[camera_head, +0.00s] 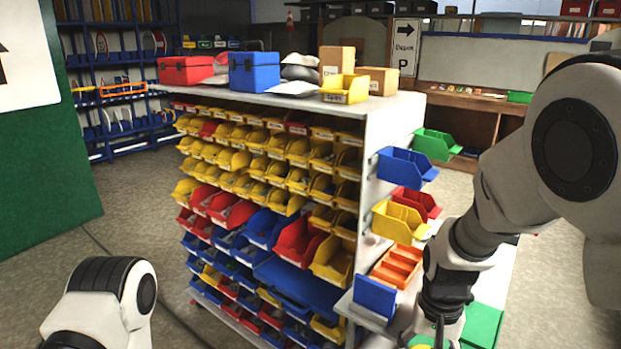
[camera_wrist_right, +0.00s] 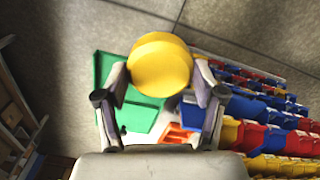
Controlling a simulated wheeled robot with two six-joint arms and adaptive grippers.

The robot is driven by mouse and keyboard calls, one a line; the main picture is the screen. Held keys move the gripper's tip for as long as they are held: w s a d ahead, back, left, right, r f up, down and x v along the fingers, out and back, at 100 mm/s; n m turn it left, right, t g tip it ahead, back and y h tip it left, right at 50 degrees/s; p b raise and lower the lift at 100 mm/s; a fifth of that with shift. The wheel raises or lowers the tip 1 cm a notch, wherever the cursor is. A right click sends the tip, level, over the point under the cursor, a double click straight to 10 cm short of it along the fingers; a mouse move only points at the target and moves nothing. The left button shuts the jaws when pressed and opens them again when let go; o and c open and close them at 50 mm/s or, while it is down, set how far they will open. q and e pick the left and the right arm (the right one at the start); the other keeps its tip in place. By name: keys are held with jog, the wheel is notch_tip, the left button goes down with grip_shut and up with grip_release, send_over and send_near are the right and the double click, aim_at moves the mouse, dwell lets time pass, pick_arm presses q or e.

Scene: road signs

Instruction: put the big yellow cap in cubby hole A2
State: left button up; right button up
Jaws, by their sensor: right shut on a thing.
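The big yellow cap (camera_wrist_right: 160,62) is round and sits between the two fingers of my right gripper (camera_wrist_right: 160,82) in the right wrist view. The fingers are shut on its sides. In the head view the right gripper (camera_head: 440,318) hangs at the lower right, beside the right end of the bin rack, with its fingertips cut off by the bottom edge. A small bit of yellow (camera_head: 420,344) shows there. I cannot make out a label A2 on any cubby hole. My left arm shows at the lower left, but its gripper is out of view.
A rack of several yellow, red and blue bins (camera_head: 262,190) fills the middle. Side bins, an orange divided tray (camera_head: 398,266), a blue bin (camera_head: 375,296) and a green container (camera_head: 484,325) are near the right arm. Green also shows under the cap (camera_wrist_right: 138,116). Floor (camera_head: 130,225) is clear at left.

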jog(key=w+f+n, duration=0.3)
jog(key=w+f, duration=0.1)
jog(key=f, duration=0.8)
jog(key=shift+d+f, duration=0.3)
jog(key=shift+d, duration=0.05)
